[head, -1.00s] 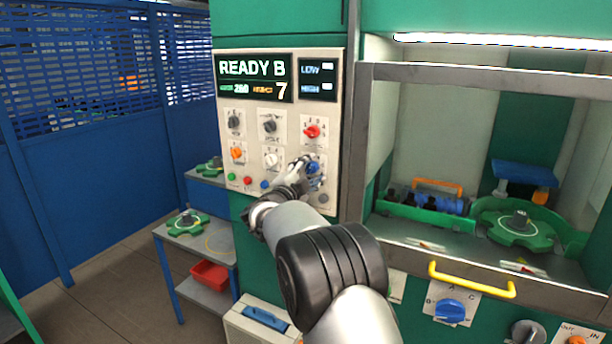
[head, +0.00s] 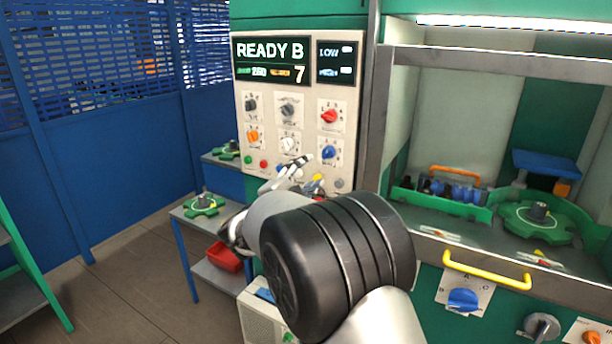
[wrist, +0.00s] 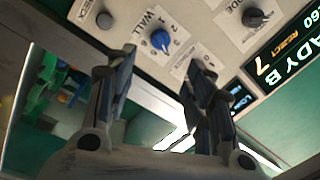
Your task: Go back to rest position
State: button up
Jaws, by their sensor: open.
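My gripper (wrist: 160,75) is open and empty in the wrist view, its two dark fingers apart in front of the control panel. A blue knob (wrist: 161,40) shows between and beyond the fingertips, not held. In the head view my gripper (head: 298,172) is partly hidden by my arm and stands near the lower part of the white control panel (head: 312,105). The blue knob (head: 329,153) is up and to the right of it there. The panel's screen (head: 270,60) reads READY B with a 7.
A machine bay with a yellow handle (head: 485,272) lies to the right, holding a green fixture (head: 512,222). A side table (head: 185,212) with a green part and a red bin (head: 224,257) stand left. A blue fence (head: 100,190) closes the left side; floor between is open.

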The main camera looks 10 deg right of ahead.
notch_tip(320, 180, up, 6)
jog(key=s+a+n+t+y, duration=0.1)
jog(key=s+n+y, duration=0.1)
jog(key=n+y, duration=0.35)
jog(key=s+a+n+g+y, duration=0.2)
jog(key=s+n+y, duration=0.45)
jog(key=s, duration=0.35)
jog(key=s+d+f+n+g, duration=0.2)
jog(key=s+f, duration=0.3)
jog(key=s, duration=0.6)
jog(key=s+d+f+n+g+h, duration=0.1)
jog(key=s+d+f+n+g, duration=0.2)
jog(key=s, duration=0.9)
jog(key=s+d+f+n+g, duration=0.2)
jog(key=s+d+f+g, duration=0.2)
jog(key=s+f, duration=0.3)
jog(key=s+g, duration=0.1)
jog(key=s, duration=0.4)
jog(key=shift+s+d+f+h, duration=0.15)
jog(key=shift+d+f+h, duration=0.1)
jog(key=shift+h, duration=0.15)
